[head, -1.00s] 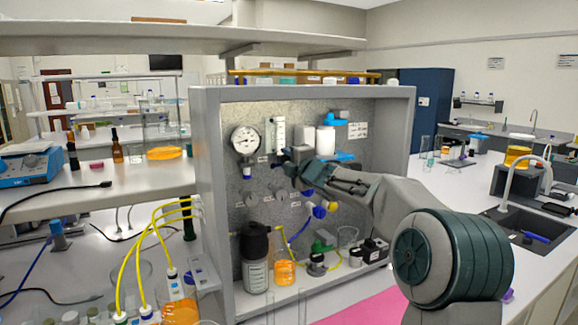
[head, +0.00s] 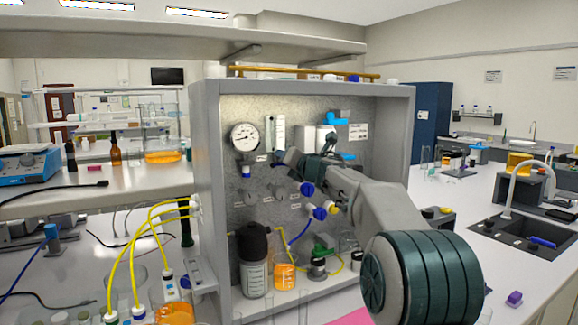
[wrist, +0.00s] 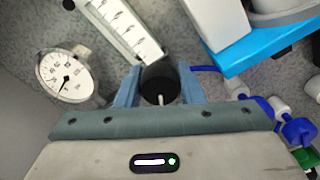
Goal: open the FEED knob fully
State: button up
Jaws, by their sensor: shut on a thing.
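My gripper (wrist: 158,88) is at the upper part of the rig's grey panel (head: 262,176). In the wrist view its two blue-grey fingers stand on either side of a dark round knob (wrist: 157,75) with a pale pointer line, and it is shut on it. No label is readable on this knob, so I cannot tell its name from the pictures. In the head view my gripper (head: 284,158) hides most of the knob.
A round gauge (head: 245,137) is left of my gripper, and a white flow tube (wrist: 122,28) is close above. A blue part (wrist: 262,48) lies to the right. Lower on the panel are grey knobs (head: 280,195) and blue-and-white fittings (head: 317,212). Bottles and an orange beaker (head: 284,274) stand below.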

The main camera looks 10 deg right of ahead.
jog(key=n+b, duration=0.3)
jog(key=n, duration=0.3)
jog(key=shift+f, duration=0.1)
jog(key=shift+n, duration=0.3)
dwell(0.3)
jog(key=o, duration=1)
jog(key=b+v, duration=0.4)
jog(key=v, duration=0.9)
jog(key=shift+s+d, duration=0.15)
jog(key=shift+s, duration=0.2)
